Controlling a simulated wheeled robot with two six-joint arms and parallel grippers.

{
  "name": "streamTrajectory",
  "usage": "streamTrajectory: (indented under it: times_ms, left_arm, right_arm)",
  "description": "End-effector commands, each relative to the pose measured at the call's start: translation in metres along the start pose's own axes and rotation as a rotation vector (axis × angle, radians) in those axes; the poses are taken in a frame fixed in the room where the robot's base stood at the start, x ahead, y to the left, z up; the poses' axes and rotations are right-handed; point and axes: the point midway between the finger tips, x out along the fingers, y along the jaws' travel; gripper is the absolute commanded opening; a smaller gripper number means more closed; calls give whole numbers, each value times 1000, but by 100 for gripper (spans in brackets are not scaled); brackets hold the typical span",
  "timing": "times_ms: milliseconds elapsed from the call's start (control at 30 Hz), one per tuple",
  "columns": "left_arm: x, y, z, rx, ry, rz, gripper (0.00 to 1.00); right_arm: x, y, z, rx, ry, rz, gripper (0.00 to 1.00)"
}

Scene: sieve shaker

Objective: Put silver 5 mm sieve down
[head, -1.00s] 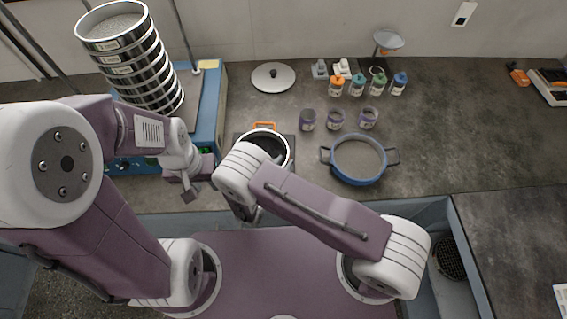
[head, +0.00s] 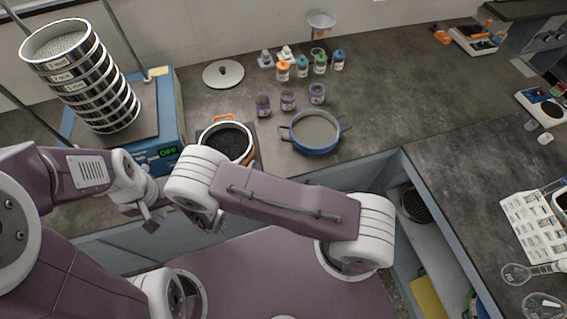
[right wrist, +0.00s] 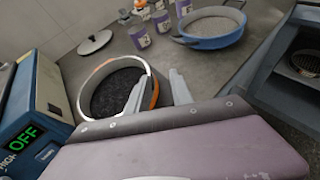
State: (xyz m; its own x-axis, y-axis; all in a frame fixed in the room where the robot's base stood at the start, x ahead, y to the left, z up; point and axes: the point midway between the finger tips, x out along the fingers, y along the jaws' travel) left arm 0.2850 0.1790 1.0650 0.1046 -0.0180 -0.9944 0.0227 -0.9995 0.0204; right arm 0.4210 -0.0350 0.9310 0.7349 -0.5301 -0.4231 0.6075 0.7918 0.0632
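Silver-rimmed sieves stand in a tilted-looking stack (head: 88,82) on the blue shaker at the left; their labels are too small to read surely. A round vessel with a pale silver rim, orange outside and dark grains (head: 226,140) stands on the bench right of the shaker. It also shows in the right wrist view (right wrist: 115,95). I cannot tell whether it is the 5 mm sieve.
The blue shaker (head: 168,110) display reads OFF. A blue two-handled pan (head: 316,131) stands to the right of the orange vessel. A lid (head: 223,74) and several small bottles (head: 301,68) stand behind.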

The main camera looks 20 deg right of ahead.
Motion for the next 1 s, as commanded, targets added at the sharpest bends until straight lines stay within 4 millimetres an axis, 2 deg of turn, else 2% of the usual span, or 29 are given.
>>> streamTrajectory:
  times_ms: [33, 67, 133, 200, 267, 300, 400, 500, 600, 700, 900, 1000]
  left_arm:
    - [0, 0, 0, 0, 0, 0, 32]
    - [-1, 0, 0, 0, 0, 0, 32]
    - [0, 0, 0, 0, 0, 0, 32]
    - [0, 0, 0, 0, 0, 0, 32]
    - [0, 0, 0, 0, 0, 0, 32]
    - [0, 0, 0, 0, 0, 0, 32]
    - [0, 0, 0, 0, 0, 0, 32]
    - [0, 0, 0, 0, 0, 0, 32]
    - [0, 0, 0, 0, 0, 0, 32]
    - [0, 0, 0, 0, 0, 0, 32]
    - [0, 0, 0, 0, 0, 0, 32]
    - [18, 0, 2, 0, 0, 0, 32]
  right_arm:
    - [7, -21, 20, 92, 33, -107, 27]
    - [10, -39, 32, 167, 65, -195, 27]
    - [9, -92, 57, 399, 153, -436, 27]
    - [-7, -139, 72, 684, 247, -678, 27]
    - [-27, -168, 80, 960, 320, -864, 27]
    - [-41, -179, 84, 1153, 360, -972, 27]
    - [-68, -189, 96, 1614, 425, -1163, 27]
    - [-78, -188, 110, 1965, 443, -1253, 27]
    - [-80, -188, 120, 2162, 440, -1285, 27]
    - [-81, -187, 124, 2225, 438, -1292, 27]
    - [-81, -186, 123, 2223, 439, -1293, 27]
    - [-73, -188, 106, 2221, 439, -1293, 27]
